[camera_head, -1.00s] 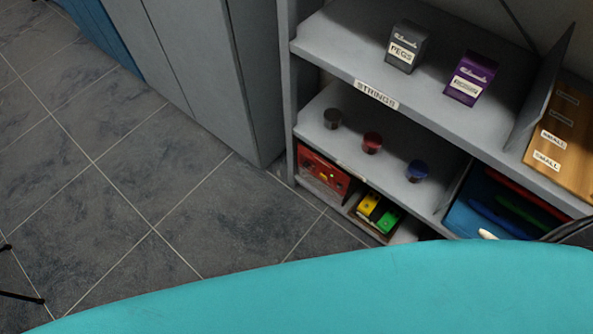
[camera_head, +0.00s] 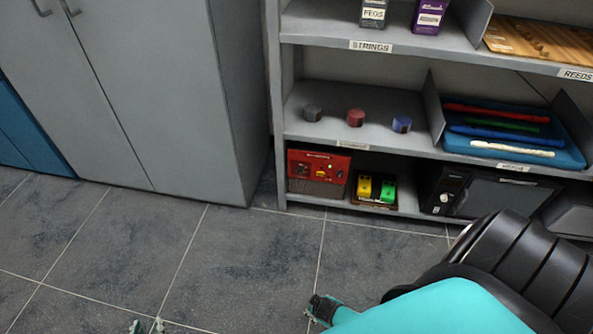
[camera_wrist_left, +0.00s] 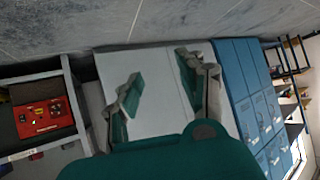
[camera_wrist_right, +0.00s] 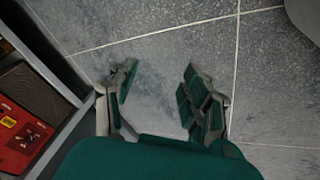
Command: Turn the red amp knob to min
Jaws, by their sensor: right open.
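The red amp (camera_head: 318,172) stands on the bottom shelf at its left end in the head view. Its front has a yellow label and small dark knobs, too small for me to read their setting. The amp also shows at the left of the left wrist view (camera_wrist_left: 45,118) and, cut by the edge, in the right wrist view (camera_wrist_right: 18,135). My left gripper (camera_head: 147,326) just enters at the bottom edge; its fingers are apart and empty in the left wrist view (camera_wrist_left: 158,85). My right gripper (camera_wrist_right: 160,70) is open and empty over floor. Neither gripper touches the amp.
Yellow and green pedals (camera_head: 375,190) sit right of the amp, then a black amp (camera_head: 480,195). Three round tins (camera_head: 356,118) stand on the shelf above. A grey cabinet (camera_head: 140,100) stands left of the shelving. The tiled floor (camera_head: 230,250) in front is clear.

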